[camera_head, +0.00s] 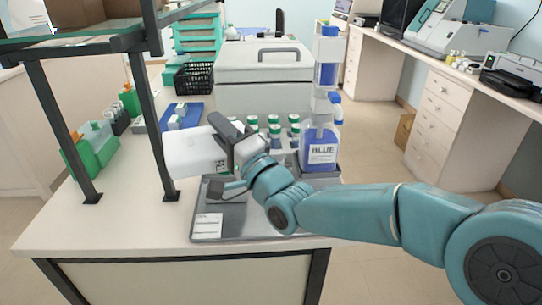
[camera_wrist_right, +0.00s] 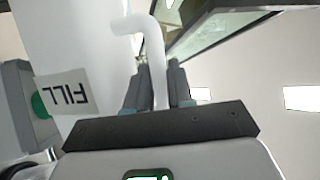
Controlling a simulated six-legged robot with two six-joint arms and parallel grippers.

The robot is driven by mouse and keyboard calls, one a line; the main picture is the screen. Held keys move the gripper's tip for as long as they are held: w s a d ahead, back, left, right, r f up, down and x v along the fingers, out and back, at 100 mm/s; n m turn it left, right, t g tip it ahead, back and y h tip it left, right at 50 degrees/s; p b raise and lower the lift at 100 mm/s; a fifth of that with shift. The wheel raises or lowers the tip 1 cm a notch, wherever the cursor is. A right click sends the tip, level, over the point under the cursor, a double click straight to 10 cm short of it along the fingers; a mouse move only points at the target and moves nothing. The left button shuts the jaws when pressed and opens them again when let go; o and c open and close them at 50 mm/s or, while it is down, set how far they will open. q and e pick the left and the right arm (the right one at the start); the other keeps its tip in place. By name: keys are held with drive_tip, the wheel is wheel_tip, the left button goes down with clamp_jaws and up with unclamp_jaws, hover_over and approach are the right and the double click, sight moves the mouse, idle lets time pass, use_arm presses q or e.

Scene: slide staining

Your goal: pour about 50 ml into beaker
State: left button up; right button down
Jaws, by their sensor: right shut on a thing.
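My right gripper (camera_head: 236,144) is shut on a white jug (camera_head: 190,152), which is tipped over toward the left above the bench. Part of a dark-lettered label shows on the jug beside the gripper. In the right wrist view the fingers (camera_wrist_right: 160,88) close on a bent white tube-like part (camera_wrist_right: 153,50), which looks like the jug's handle. I cannot make out a beaker with certainty; the jug and gripper cover part of the tray (camera_head: 255,230) beneath. No stream of liquid can be made out. My left gripper is not in view.
A bottle marked BLUE (camera_head: 320,150) stands right of the gripper. Several green-capped bottles (camera_head: 274,130) stand behind it. A white card (camera_head: 207,226) lies at the tray's front left. A dark shelf frame (camera_head: 60,125) rises at left. The bench front (camera_head: 130,236) is clear.

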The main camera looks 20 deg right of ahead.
sight(203, 128)
drive_tip(key=shift+r, duration=0.15)
idle(0.7)
drive_tip(key=r+n+p, duration=0.1)
drive_tip(key=p, duration=0.1)
drive_tip(key=a+r+n+g+p, duration=0.1)
drive_tip(key=p, duration=0.2)
drive_tip(key=shift+w+a+r+y, duration=0.15)
drive_tip(key=shift+y, duration=0.25)
drive_tip(key=shift+s+a+f+n+g+p, duration=0.3)
drive_tip(key=shift+a+f+n+p, duration=0.2)
drive_tip(key=shift+n+p, duration=0.25)
drive_tip(key=shift+w+a+n+p, duration=0.25)
drive_tip(key=shift+w+a+p, duration=0.1)
drive_tip(key=shift+p, duration=0.35)
drive_tip(key=shift+s+f, duration=0.1)
drive_tip(key=shift+s, duration=0.15)
drive_tip(key=shift+w+f, duration=0.1)
drive_tip(key=shift+w, duration=0.1)
drive_tip(key=shift+s, duration=0.2)
drive_tip(key=shift+w, duration=0.15)
